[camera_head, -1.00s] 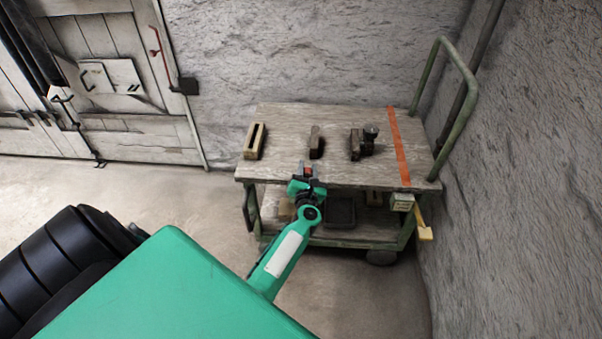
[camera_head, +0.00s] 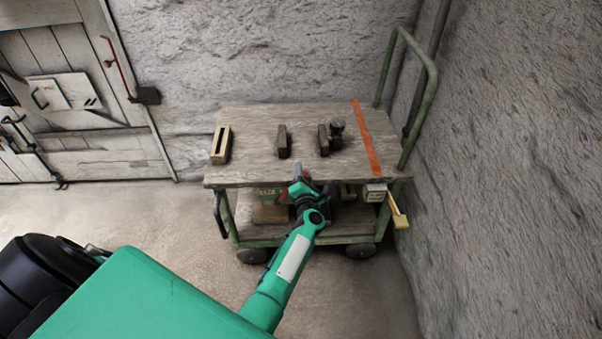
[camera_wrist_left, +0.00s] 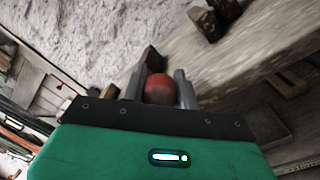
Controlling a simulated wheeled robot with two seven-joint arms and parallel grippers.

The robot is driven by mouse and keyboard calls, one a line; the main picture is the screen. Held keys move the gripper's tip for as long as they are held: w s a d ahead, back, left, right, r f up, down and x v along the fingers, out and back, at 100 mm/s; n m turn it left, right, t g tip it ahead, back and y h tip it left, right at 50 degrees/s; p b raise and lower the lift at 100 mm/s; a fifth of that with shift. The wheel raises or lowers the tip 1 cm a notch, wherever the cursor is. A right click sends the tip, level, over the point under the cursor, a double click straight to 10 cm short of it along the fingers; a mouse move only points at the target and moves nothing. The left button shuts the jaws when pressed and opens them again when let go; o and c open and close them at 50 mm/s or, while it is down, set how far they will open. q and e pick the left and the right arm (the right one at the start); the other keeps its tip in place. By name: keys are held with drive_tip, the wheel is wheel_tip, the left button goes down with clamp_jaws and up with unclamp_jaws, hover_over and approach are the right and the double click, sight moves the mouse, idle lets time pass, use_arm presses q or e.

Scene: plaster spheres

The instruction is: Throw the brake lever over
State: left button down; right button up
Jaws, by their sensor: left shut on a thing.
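A green-framed trolley with a wooden top (camera_head: 250,150) stands by the wall. My left gripper (camera_head: 302,178) is at the trolley's front edge, near the middle. It is shut on a red round knob, which shows between its two fingers in the left wrist view (camera_wrist_left: 160,88). The knob looks like the end of the brake lever; its shaft and mount are hidden by my gripper and arm. A yellow handle (camera_head: 399,215) sticks out below the top's front right corner, beside a small pale box (camera_head: 375,193). My right gripper is not in view.
On the top are a pale slotted block (camera_head: 220,145), a dark block (camera_head: 283,141) and a dark block (camera_head: 323,140) beside a small round-headed piece (camera_head: 337,128). An orange stripe (camera_head: 367,138) crosses the right side. Rough walls stand behind and right.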

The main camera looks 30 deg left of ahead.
use_arm(q)
drive_tip(key=shift+d+f, duration=0.1)
drive_tip(key=shift+f, duration=0.05)
drive_tip(key=c, duration=1.1)
unclamp_jaws()
drive_tip(key=shift+s+d, duration=0.25)
drive_tip(key=shift+s, duration=0.1)
drive_tip(key=p+v, duration=0.1)
drive_tip(key=v, duration=0.5)
drive_tip(key=shift+s+d, duration=0.2)
drive_tip(key=shift+s, duration=0.05)
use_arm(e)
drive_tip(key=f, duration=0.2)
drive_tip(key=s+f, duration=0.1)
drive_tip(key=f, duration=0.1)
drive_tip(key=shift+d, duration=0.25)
